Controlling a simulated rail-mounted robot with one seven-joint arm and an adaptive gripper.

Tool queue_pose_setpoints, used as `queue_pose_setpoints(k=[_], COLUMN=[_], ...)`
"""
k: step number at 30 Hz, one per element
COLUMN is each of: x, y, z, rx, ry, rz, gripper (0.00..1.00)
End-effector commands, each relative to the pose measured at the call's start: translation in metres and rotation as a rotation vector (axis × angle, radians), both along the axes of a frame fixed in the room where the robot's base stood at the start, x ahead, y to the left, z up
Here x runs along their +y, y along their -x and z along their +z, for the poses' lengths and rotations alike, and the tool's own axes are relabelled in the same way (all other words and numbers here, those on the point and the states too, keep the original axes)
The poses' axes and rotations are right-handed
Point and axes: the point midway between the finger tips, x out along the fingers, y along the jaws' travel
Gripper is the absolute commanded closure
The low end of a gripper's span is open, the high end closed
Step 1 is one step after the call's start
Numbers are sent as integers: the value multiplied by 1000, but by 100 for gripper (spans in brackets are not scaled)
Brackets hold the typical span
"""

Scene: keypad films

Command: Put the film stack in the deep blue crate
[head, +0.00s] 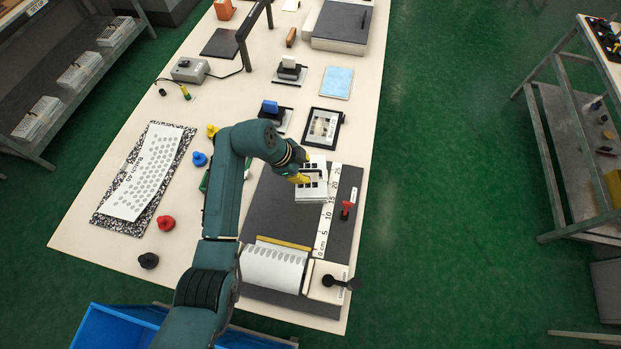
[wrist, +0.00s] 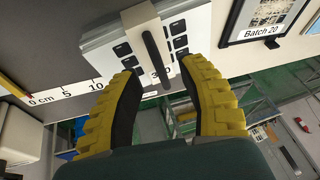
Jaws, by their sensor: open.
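The film stack (head: 315,212) is a white pile with black key windows, lying on the dark grey board beside the ruler strip. In the wrist view the stack (wrist: 105,42) has a dark upright loop or strap across its middle. My gripper (head: 302,179) is over the stack's far part in the head view. In the wrist view its yellow ribbed fingers (wrist: 163,68) are open, with the dark loop in line with the gap between them; contact cannot be told. The deep blue crate (head: 110,327) is at the bottom left, partly hidden by my arm and cut by the frame edge.
A white roll device (head: 273,268) is nearer. A framed print (head: 322,130) is beyond. Coloured knobs (head: 165,223) and a printed sheet (head: 150,170) are left.

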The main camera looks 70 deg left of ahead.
Motion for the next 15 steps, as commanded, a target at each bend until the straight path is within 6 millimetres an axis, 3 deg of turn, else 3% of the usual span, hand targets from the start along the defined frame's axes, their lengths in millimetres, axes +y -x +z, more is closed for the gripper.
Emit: queue_pose_setpoints(k=[4, 12, 15], x=[0, 1, 1], y=[-11, -13, -13], z=[-22, -25, -25], rx=[2, 1, 1], ry=[1, 0, 0], rz=[-1, 0, 0], gripper=[59, 57, 76])
